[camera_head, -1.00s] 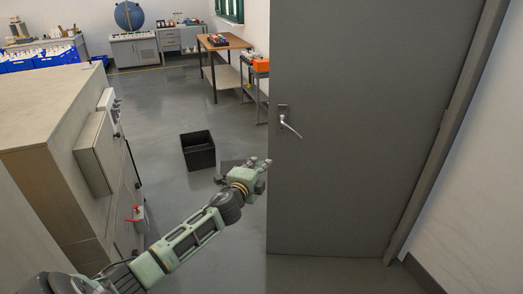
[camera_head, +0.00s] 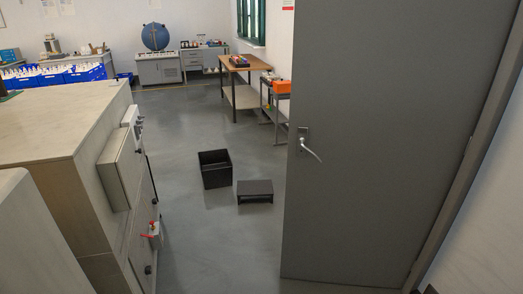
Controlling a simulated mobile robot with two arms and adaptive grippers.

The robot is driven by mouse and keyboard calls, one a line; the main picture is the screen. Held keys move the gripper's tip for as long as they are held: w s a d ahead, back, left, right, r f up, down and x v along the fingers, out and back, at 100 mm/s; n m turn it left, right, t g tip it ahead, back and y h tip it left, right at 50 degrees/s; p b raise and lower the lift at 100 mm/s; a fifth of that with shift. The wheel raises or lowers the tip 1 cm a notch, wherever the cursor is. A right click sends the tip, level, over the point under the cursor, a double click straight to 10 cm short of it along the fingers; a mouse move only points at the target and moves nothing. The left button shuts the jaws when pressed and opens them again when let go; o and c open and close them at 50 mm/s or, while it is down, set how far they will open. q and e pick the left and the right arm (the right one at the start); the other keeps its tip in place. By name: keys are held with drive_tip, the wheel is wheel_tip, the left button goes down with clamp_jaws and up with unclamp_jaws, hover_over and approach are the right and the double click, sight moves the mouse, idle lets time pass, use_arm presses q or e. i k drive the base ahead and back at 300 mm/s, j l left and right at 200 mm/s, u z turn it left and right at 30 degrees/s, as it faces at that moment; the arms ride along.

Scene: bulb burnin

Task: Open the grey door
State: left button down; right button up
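The grey door (camera_head: 385,150) stands swung open on the right side of the view, with its hinge edge at the far right. Its silver lever handle (camera_head: 311,150) is near the door's left edge. The doorway to the left of the door is open onto the room beyond. Neither of my grippers shows in the view now.
A large beige cabinet (camera_head: 70,125) with a grey box (camera_head: 122,168) on its side stands at the left. A black open bin (camera_head: 215,169) and a low dark step (camera_head: 255,191) are on the floor ahead. Grey floor (camera_head: 215,245) between cabinet and door is clear.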

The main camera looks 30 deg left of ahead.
sight(390, 96)
drive_tip(key=i+j+u, duration=0.15)
drive_tip(key=u, duration=0.3)
drive_tip(key=i+j+u, duration=0.15)
drive_tip(key=u, duration=0.25)
drive_tip(key=i+u, duration=0.25)
drive_tip(key=u, duration=0.2)
drive_tip(key=i, duration=2.1)
drive_tip(key=i+j, duration=0.1)
drive_tip(key=i, duration=2)
drive_tip(key=i+z, duration=0.1)
drive_tip(key=z, duration=0.35)
drive_tip(key=i+z, duration=0.15)
drive_tip(key=z, duration=0.35)
drive_tip(key=i+j+z, duration=0.1)
drive_tip(key=z, duration=0.35)
drive_tip(key=i+j+z, duration=0.1)
drive_tip(key=z, duration=0.4)
